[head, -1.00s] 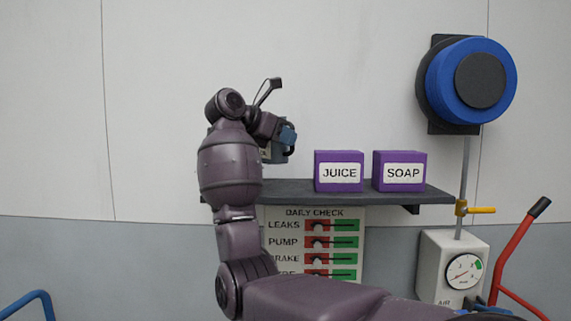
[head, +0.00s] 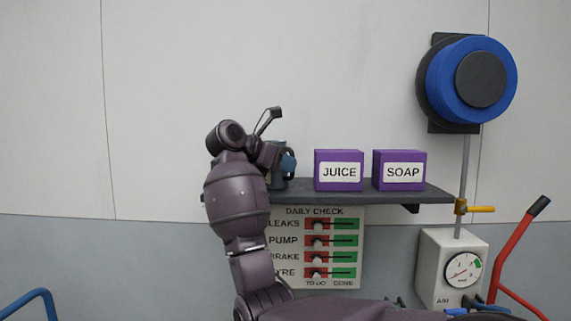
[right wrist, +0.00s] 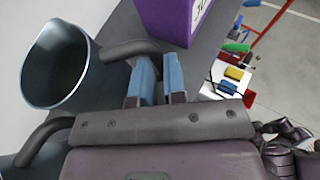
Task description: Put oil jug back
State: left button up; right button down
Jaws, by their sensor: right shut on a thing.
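The jug (right wrist: 52,68), grey-blue with an open round top, shows at the left of the right wrist view. My right gripper (right wrist: 153,72) is shut on its dark handle (right wrist: 122,48). In the head view the jug (head: 279,181) is at the left end of the dark shelf (head: 350,196), partly hidden by my right gripper (head: 287,163) and arm. It looks upright, its bottom at about shelf level; I cannot tell if it touches. Its label is not visible. My left gripper is not in view.
Purple JUICE (head: 339,171) and SOAP (head: 399,171) boxes stand to the right on the shelf. A second dark handle (right wrist: 40,140) shows at the lower left of the wrist view. A check board (head: 337,248) hangs below the shelf. A blue hose reel (head: 497,82) is at upper right.

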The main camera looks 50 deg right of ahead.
jog(key=shift+f, duration=0.1)
jog(key=c, duration=1.2)
grip_release()
jog(key=shift+r, duration=0.2)
jog(key=b+v, duration=0.2)
jog(key=v, duration=1)
jog(key=shift+f, duration=0.1)
